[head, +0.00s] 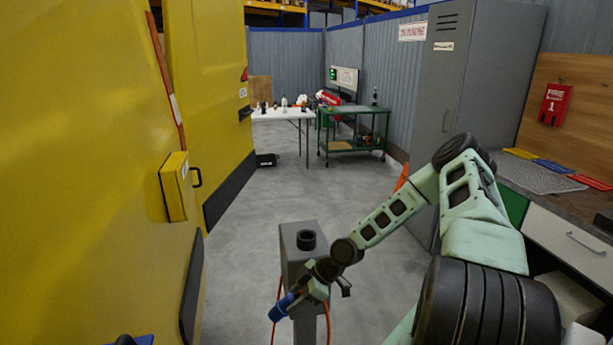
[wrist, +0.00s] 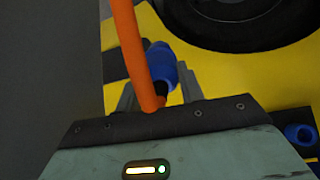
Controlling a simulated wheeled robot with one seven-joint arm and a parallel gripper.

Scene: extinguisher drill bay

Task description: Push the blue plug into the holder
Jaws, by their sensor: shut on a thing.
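The blue plug (head: 281,307) is in my gripper (head: 303,297), beside the grey post at the bottom centre of the head view. The plug points down and to the left. In the wrist view the blue plug (wrist: 162,66) sits between the grey fingers of my gripper (wrist: 160,88), partly covered by an orange cable (wrist: 135,45). The holder looks to be the black round cup (head: 306,239) on top of the grey post (head: 302,262). The plug is apart from it, lower and nearer the camera. The cup's inside is dark.
A yellow vehicle (head: 90,150) fills the left side. A blue round fitting (wrist: 302,136) shows against yellow in the wrist view. A workbench (head: 565,205) and a grey locker (head: 465,100) stand at right. A green cart (head: 353,115) and white table (head: 275,116) are farther back. Floor between is clear.

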